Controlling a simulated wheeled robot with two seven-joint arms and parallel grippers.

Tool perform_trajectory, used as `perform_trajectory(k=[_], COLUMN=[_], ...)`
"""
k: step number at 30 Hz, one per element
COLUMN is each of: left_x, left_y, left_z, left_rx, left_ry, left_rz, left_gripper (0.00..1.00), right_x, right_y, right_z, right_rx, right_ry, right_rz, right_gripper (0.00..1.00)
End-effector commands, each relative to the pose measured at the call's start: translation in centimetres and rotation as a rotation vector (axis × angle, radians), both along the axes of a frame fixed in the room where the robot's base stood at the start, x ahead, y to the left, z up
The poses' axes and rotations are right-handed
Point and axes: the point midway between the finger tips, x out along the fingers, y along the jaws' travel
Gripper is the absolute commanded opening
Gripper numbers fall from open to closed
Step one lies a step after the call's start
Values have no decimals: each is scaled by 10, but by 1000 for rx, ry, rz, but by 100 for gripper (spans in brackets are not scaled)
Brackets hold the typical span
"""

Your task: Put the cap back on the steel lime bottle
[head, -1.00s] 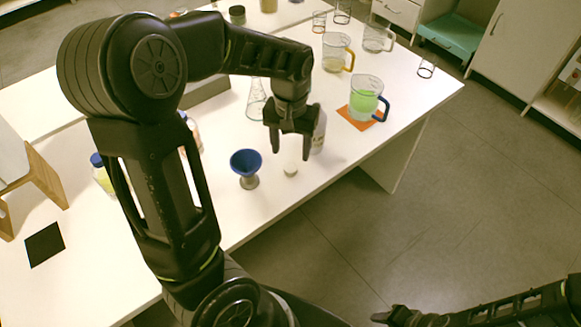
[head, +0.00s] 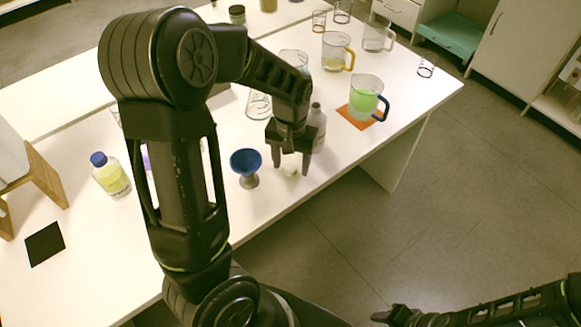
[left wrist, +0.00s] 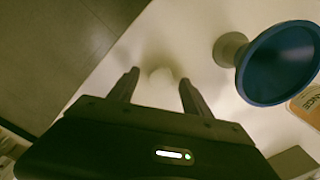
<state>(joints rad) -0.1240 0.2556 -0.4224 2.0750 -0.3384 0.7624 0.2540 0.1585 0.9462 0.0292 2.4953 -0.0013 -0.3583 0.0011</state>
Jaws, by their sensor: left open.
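A small whitish cap (head: 289,171) lies on the white table near its front edge. It also shows, blurred, in the left wrist view (left wrist: 161,75). My left gripper (head: 291,165) is open and points down, its fingers on either side of the cap. In the left wrist view the fingertips (left wrist: 158,80) flank the cap with gaps. A grey bottle (head: 318,126), perhaps the steel lime bottle, stands upright just behind and right of the gripper, partly hidden by it. Its label cannot be read. My right gripper (head: 388,316) is low at the bottom right, away from the table.
A blue funnel-shaped cup (head: 246,163) on a grey foot stands left of the gripper, also in the left wrist view (left wrist: 282,62). A beaker of green liquid (head: 364,99) stands on an orange mat (head: 348,117). A blue-capped yellow bottle (head: 111,177) stands further left.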

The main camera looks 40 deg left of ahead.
Motion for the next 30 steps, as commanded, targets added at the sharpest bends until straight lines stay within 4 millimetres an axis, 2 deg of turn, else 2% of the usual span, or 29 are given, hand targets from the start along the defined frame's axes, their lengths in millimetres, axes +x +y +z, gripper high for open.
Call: perform_trajectory(k=[14,30], left_x=[0,0], left_y=[0,0], left_z=[1,1], left_rx=[0,0], left_ry=[0,0], left_rz=[0,0], left_gripper=[57,15], right_x=[0,0], right_y=[0,0], right_z=[0,0], right_rx=[0,0], right_ry=[0,0], right_rz=[0,0], right_gripper=[36,36])
